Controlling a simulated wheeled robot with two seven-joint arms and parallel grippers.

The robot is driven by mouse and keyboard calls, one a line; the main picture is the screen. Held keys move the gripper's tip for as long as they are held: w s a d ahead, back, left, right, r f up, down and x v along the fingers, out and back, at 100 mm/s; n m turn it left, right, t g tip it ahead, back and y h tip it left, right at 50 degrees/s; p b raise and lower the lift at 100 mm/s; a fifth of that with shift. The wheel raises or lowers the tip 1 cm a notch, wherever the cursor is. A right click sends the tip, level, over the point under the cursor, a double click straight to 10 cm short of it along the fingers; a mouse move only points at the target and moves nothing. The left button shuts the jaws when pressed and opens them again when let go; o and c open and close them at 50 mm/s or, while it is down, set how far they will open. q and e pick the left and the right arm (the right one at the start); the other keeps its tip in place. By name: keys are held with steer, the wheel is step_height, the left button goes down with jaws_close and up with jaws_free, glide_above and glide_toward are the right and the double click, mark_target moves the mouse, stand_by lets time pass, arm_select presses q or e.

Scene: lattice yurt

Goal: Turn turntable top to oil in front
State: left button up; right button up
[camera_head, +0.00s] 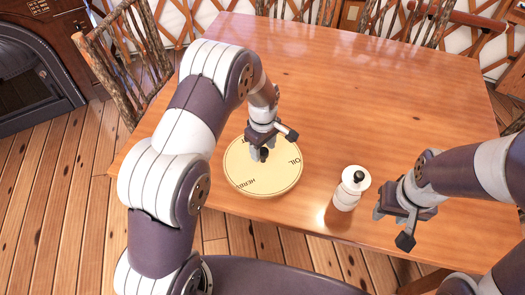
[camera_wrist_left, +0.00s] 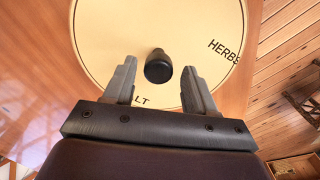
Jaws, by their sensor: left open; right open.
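The turntable top (camera_head: 280,179) is a round, cream disc on the wooden table. In the left wrist view the letters LT show beside the left finger. My right gripper (camera_head: 391,210) is open and empty above the table's right front.
A white mill (camera_head: 349,188) with a dark top knob stands on the table (camera_head: 340,80) between the disc and my right gripper. Chairs (camera_head: 122,55) stand along the table's left and far sides. The far middle of the table is clear.

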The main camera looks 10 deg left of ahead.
arm_select(q)
steer(key=shift+d+f, duration=0.25)
steer(key=shift+f, duration=1.15)
steer(key=shift+a, duration=0.1)
jaws_close()
